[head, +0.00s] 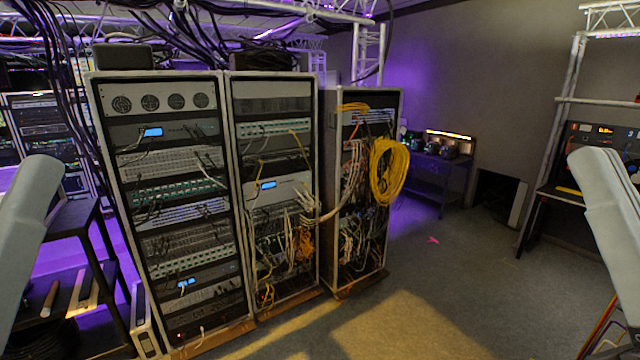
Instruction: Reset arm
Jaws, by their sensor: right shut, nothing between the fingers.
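My right arm (606,200) comes in at the right edge as a pale grey link, with nothing seen held by it. Its fingers cannot be made out clearly. My left arm (28,225) shows as a similar pale link at the left edge. No left gripper fingers are in view. Both arms are apart from the racks, and the space between them in front of the racks is empty.
Three tall equipment racks (232,75) stand left of centre, the right one with a yellow cable coil (388,172). A black shelf frame (75,218) is at left, a dark bench (430,168) at the back. The carpet (450,290) is mostly clear.

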